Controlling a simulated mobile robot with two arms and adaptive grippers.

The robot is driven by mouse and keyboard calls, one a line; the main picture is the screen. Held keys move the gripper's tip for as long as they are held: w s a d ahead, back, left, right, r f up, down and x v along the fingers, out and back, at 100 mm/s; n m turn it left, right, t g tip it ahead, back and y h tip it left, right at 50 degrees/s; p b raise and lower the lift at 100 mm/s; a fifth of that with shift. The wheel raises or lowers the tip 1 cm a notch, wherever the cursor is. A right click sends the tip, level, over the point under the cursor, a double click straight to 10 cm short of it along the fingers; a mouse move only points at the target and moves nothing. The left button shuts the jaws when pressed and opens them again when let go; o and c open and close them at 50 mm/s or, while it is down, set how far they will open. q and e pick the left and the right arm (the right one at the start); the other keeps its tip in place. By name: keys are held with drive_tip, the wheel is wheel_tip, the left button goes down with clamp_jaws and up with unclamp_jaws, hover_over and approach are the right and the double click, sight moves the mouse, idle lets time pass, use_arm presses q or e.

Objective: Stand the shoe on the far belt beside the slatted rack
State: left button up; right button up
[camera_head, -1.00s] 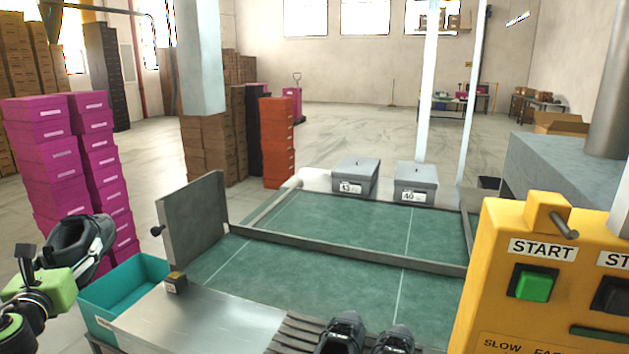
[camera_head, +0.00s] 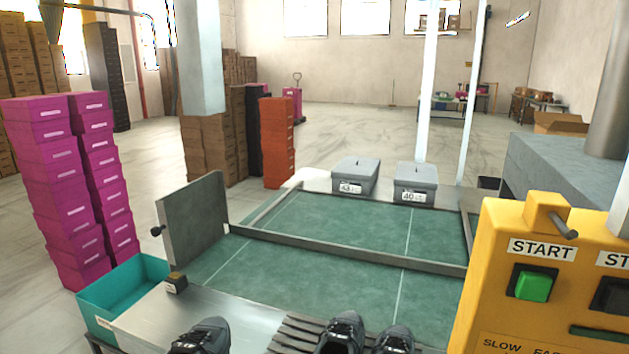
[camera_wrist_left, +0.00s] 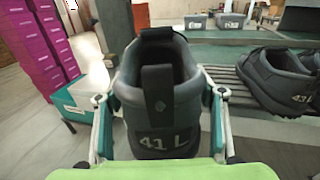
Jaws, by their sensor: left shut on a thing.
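My left gripper (camera_wrist_left: 160,98) is shut on a dark grey shoe (camera_wrist_left: 158,112) marked 41 L, with one finger on each side of its heel. In the head view this shoe (camera_head: 203,337) shows at the bottom edge, over the metal plate and left of the slatted rack (camera_head: 288,338); the gripper itself is out of that view. I cannot tell whether the shoe touches the plate. Two dark shoes (camera_head: 342,334) stand on the rack. The far green belt (camera_head: 340,222) lies beyond a metal rail. My right gripper is not in view.
The near green belt (camera_head: 300,275) is clear. A teal bin (camera_head: 120,290) is at left. Grey boxes (camera_head: 355,177) stand behind the far belt. A yellow control box (camera_head: 545,270) blocks the right side.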

use_arm(q)
drive_tip(key=s+d+r, duration=0.2)
drive_tip(key=s+d, duration=0.1)
drive_tip(key=s, duration=0.2)
drive_tip(key=s+d+r+y, duration=0.1)
drive_tip(key=s+d+r, duration=0.1)
drive_tip(key=s, duration=0.4)
drive_tip(key=shift+s+d+n, duration=0.25)
drive_tip(key=shift+d+n, duration=0.05)
drive_tip(key=shift+d, duration=0.2)
